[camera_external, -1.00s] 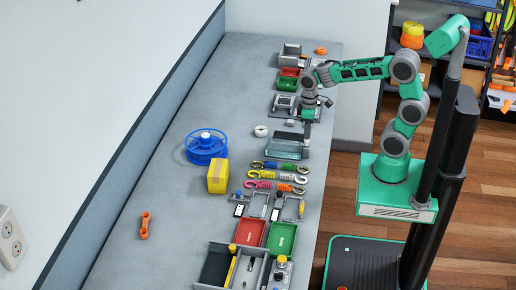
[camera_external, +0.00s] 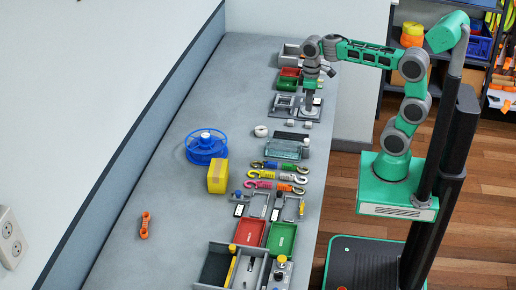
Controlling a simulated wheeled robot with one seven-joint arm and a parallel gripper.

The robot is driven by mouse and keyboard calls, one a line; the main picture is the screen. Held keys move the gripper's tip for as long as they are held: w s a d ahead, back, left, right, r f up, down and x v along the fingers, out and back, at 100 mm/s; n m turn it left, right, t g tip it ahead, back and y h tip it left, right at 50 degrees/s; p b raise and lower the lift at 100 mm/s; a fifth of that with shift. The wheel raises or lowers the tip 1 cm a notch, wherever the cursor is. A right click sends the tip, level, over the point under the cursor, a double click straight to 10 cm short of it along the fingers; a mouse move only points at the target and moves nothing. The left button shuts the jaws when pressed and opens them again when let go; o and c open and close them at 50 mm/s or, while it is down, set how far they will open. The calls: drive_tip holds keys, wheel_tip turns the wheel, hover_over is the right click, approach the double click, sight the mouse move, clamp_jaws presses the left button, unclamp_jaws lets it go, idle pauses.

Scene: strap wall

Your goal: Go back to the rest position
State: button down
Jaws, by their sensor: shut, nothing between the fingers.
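My gripper (camera_external: 309,103) points down above the far part of the bench, over the right side of a grey fixture plate (camera_external: 284,112). Its fingers are small in this view and look closed, with nothing seen between them. I cannot tell whether the tips touch the plate. My arm reaches in from the right, with its forearm roughly level over the bench edge.
The grey bench (camera_external: 160,170) holds green (camera_external: 287,84) and red trays, a glassy tray (camera_external: 284,149), several colored hooked straps (camera_external: 277,175), a yellow box (camera_external: 218,177), a blue spool (camera_external: 206,146) and an orange link (camera_external: 145,225). The bench's left side is mostly clear.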

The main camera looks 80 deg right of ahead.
drive_tip(key=f+m, duration=0.1)
drive_tip(key=f, duration=0.1)
drive_tip(key=f+t, duration=0.1)
drive_tip(key=f, duration=0.2)
drive_tip(key=f+m, duration=0.1)
drive_tip(key=f, duration=0.1)
drive_tip(key=shift+s+a+f+m+t, duration=0.1)
drive_tip(key=shift+s+f+m+t, duration=0.1)
drive_tip(key=shift+f+m+t, duration=0.15)
drive_tip(key=s+a+n+t, duration=0.2)
drive_tip(key=s+a, duration=0.3)
drive_tip(key=a, duration=0.4)
drive_tip(key=shift+s+a+n, duration=0.25)
drive_tip(key=shift+s+n, duration=0.05)
drive_tip(key=shift+n, duration=0.25)
drive_tip(key=shift+r, duration=0.15)
idle(1.0)
